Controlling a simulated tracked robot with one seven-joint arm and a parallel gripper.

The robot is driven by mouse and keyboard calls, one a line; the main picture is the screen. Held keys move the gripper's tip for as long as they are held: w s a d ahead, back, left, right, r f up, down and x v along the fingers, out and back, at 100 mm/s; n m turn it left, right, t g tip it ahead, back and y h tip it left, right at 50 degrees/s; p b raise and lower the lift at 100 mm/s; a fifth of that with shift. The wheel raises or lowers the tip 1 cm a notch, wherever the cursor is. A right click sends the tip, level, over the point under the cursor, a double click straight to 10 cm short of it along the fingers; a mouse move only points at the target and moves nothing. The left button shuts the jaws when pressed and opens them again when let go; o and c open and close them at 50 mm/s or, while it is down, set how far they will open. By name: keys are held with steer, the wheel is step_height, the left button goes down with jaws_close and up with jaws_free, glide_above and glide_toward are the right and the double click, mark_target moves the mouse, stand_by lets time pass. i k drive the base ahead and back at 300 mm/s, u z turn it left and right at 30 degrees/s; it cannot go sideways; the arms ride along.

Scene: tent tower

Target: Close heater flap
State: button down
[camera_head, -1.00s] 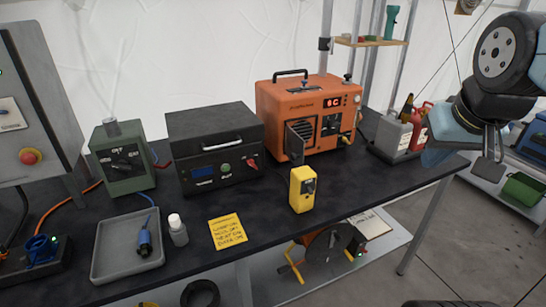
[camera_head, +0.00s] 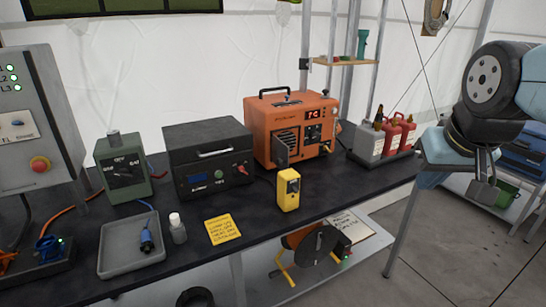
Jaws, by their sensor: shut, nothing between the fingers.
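The orange heater (camera_head: 290,112) stands at the back of the dark table, with a black handle on top and a small red-lit display. My gripper (camera_head: 484,192) hangs at the right side of the view, out past the table's right end. It is shut and empty, well apart from the heater and its flap.
A yellow device (camera_head: 288,190) stands on the table in front of the heater. A black box (camera_head: 208,155) is left of the heater. Red and grey cans (camera_head: 392,136) stand in a tray to its right. Open floor lies below my gripper.

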mark_target(280, 151)
steer(key=z, duration=0.05)
steer(key=i, duration=0.9)
steer(key=u, duration=0.05)
